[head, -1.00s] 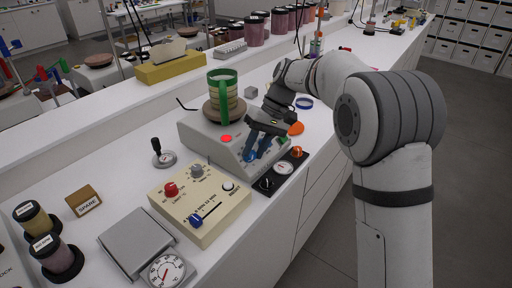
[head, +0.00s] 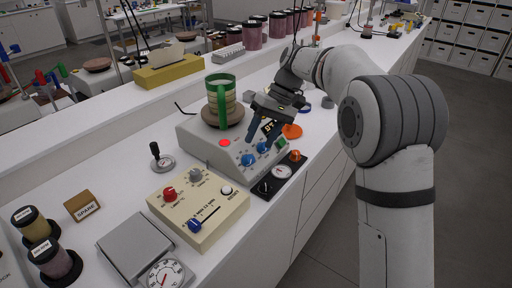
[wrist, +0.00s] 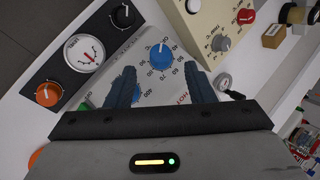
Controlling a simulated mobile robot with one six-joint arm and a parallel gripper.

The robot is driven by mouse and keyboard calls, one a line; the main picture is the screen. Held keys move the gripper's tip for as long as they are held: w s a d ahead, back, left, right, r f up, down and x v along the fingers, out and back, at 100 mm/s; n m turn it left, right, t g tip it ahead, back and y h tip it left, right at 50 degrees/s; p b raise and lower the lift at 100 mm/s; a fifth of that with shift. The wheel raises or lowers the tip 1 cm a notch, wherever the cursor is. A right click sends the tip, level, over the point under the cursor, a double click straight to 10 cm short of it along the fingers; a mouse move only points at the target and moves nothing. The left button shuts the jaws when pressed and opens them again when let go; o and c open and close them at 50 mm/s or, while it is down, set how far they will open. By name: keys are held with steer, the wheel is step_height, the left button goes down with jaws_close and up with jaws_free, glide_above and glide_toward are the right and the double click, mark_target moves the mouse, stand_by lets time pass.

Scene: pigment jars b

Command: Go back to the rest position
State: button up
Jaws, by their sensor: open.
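My gripper (head: 262,131) is open and empty above the front of a grey machine (head: 196,132) in the head view. In the wrist view, my gripper's two dark blue fingers (wrist: 161,84) stand apart. A blue knob (wrist: 161,56) shows between and beyond them, clear of both fingers. The machine's two blue knobs, the left one (head: 248,160) and the right one (head: 263,147), show below my gripper in the head view.
A cream control box (head: 198,208) and a black panel (head: 283,172) with a gauge and knobs lie close by. A small dial with a black handle (head: 161,160) stands to the left. A raised ledge with jars (head: 277,24) runs behind. White counter is free between these.

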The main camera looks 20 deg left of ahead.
steer(key=shift+v, duration=1.3)
steer(key=shift+d, duration=0.1)
steer(key=s+d+r+m+t+h+p, duration=0.1)
steer(key=s+d+m+t, duration=0.1)
steer(key=s+d, duration=0.5)
steer(key=s+d+r+m+t+h, duration=0.1)
steer(key=s+d+m+t, duration=0.15)
steer(key=d, duration=0.85)
steer(key=s+d+f+m+t+h, duration=0.1)
steer(key=s+d+f, duration=0.2)
steer(key=s+d, duration=0.2)
steer(key=s+d+f+m+t+p, duration=0.1)
steer(key=s+d+f+m, duration=0.1)
steer(key=s+d, duration=0.3)
steer(key=s+f, duration=0.1)
steer(key=s, duration=0.3)
steer(key=shift+s+d+f+t+h, duration=0.25)
steer(key=shift+d+t+h, duration=0.05)
steer(key=shift+t+h, duration=0.1)
steer(key=shift+c, duration=0.6)
